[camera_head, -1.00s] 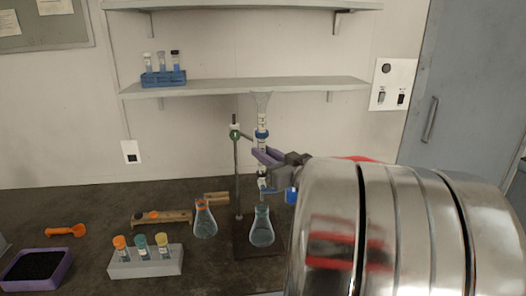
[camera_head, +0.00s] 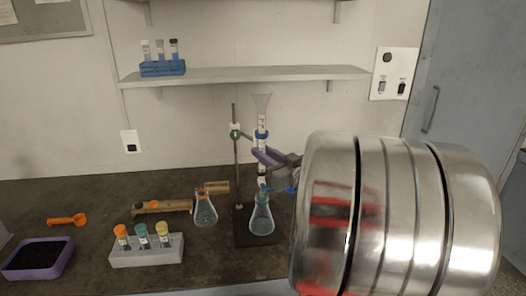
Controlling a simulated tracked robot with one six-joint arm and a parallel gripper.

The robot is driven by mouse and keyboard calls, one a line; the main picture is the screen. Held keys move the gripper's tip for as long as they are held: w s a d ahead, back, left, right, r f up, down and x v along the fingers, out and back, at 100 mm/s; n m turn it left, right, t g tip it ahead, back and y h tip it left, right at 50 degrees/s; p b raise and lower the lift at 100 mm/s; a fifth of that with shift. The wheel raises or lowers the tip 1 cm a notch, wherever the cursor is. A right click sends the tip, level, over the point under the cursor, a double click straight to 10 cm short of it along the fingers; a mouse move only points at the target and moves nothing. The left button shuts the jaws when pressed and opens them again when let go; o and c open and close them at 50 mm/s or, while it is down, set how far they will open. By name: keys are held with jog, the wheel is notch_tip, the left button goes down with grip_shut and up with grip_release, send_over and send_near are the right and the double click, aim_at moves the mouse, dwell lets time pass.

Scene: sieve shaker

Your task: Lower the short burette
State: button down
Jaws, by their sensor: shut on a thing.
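The short burette (camera_head: 262,122) stands upright, with a clear funnel-shaped top and a blue collar. My gripper (camera_head: 266,157) is shut on the burette below that collar; its purple jaw shows at the tube. The burette's lower end is at the mouth of a conical flask (camera_head: 261,215) with blue-teal at its neck. I cannot tell how deep the tip is inside. The stand rod (camera_head: 237,170) is to the left, with a green and white clamp (camera_head: 236,131) beside the blue collar.
My arm's large metal body hides the right of the bench. An orange-necked flask (camera_head: 205,212) stands left of the stand. A grey rack (camera_head: 147,254) of tubes and a purple tray (camera_head: 38,262) are further left. A shelf (camera_head: 220,75) is behind, above.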

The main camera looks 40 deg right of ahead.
jog(key=shift+f, duration=1.25)
jog(key=c, duration=1.7)
grip_release()
jog(key=shift+s+a, duration=0.2)
jog(key=shift+s, duration=1.3)
jog(key=shift+s+a, duration=0.2)
jog(key=shift+s, duration=1.3)
jog(key=shift+r, duration=0.15)
jog(key=s+r, duration=0.1)
jog(key=r, duration=0.1)
jog(key=s+r, duration=0.4)
jog(key=r, duration=0.1)
jog(key=shift+a, duration=0.3)
